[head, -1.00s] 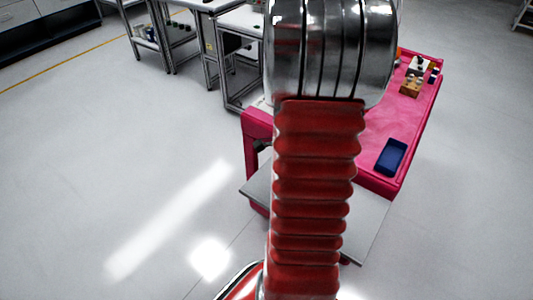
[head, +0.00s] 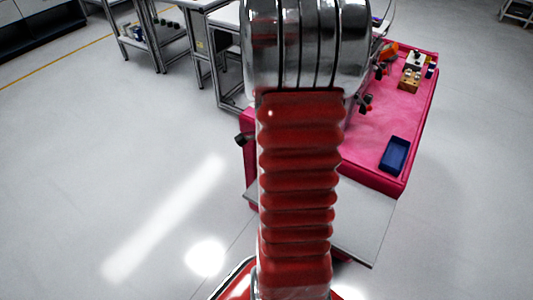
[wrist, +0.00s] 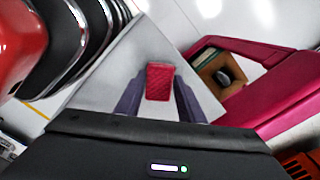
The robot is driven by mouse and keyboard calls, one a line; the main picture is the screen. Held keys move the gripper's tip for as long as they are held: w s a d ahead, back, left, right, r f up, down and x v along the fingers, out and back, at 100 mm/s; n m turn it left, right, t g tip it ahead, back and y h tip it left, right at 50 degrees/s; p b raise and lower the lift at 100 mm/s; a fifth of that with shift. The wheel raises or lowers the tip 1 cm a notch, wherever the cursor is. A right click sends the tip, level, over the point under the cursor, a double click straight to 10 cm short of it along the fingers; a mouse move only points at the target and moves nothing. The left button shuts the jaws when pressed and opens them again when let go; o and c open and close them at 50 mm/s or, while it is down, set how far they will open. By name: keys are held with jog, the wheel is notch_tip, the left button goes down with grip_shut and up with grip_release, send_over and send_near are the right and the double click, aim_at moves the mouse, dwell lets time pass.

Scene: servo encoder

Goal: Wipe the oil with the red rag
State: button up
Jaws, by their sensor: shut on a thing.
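In the wrist view, the red rag (wrist: 160,82) is a small, textured dark red piece between my gripper's two fingers. My gripper (wrist: 159,90) is shut on it. Behind the rag and fingers is a flat pale grey panel (wrist: 117,70); I cannot tell whether the rag touches it. The panel also shows in the head view (head: 368,222), at the near side of the pink cart. My arm hides the gripper and rag in the head view. I cannot make out any oil in either view.
The pink cart (head: 372,150) stands right of my arm. It carries a dark blue tray (head: 394,155) and a wooden block (head: 410,79) with small parts. Metal-framed benches (head: 205,50) stand behind. The floor at left is clear.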

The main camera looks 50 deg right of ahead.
jog(key=shift+w+r, duration=0.1)
jog(key=shift+w, duration=0.2)
notch_tip(320, 180, up, 2)
jog(key=shift+s+r, duration=0.15)
jog(key=shift+r, duration=2.8)
jog(key=w+a+n, duration=0.6)
jog(key=w+n, duration=0.1)
jog(key=w, duration=0.2)
jog(key=w+a+n, duration=0.6)
jog(key=w+n, duration=0.2)
jog(key=w, duration=0.1)
jog(key=w+a+n, duration=0.4)
jog(key=a+n, duration=0.2)
jog(key=a, duration=0.2)
jog(key=w+a+n, duration=0.5)
jog(key=a+n, duration=0.1)
jog(key=a, duration=0.3)
jog(key=shift+w+a+f, duration=0.2)
jog(key=shift+w+f, duration=0.05)
jog(key=shift+f, duration=0.15)
jog(key=shift+d, duration=0.2)
